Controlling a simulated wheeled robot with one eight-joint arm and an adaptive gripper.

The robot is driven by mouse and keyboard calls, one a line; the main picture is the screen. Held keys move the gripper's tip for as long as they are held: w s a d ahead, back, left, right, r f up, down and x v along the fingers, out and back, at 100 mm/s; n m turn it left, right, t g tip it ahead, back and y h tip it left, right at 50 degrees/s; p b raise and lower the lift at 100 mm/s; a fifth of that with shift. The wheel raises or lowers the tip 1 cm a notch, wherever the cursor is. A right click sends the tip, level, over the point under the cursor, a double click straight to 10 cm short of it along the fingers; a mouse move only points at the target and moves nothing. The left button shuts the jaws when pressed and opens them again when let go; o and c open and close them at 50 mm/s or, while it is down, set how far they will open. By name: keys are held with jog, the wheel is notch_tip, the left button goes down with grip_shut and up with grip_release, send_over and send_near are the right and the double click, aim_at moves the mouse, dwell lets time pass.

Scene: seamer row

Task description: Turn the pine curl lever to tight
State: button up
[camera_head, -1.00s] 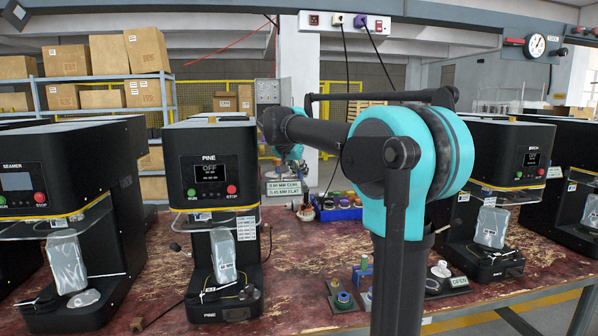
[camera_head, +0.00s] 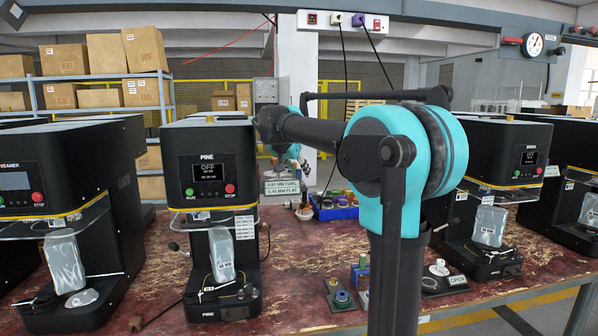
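The PINE seamer (camera_head: 208,150) is a black machine left of centre, with an OFF screen, a green RUN button and a red STOP button. A clear pouch (camera_head: 221,254) stands upright in its lower opening. A thin dark lever (camera_head: 267,240) shows at its right side, beside a small label plate (camera_head: 245,226). A dark knob on a rod (camera_head: 174,247) sticks out at its left. I cannot read which setting either part stands at. My teal and black arm crosses the middle and right, with a teal wrist part behind the machine's right edge.
A sign (camera_head: 282,187) reading CURL and FLAT stands behind on the worn red table (camera_head: 290,265). A blue bin (camera_head: 335,208) holds coloured parts. Small fixtures (camera_head: 341,297) and an OPEN sign (camera_head: 457,281) sit at the front right. Other seamers flank both sides.

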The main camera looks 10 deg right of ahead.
jog(key=v, duration=1.2)
jog(key=shift+c, duration=0.4)
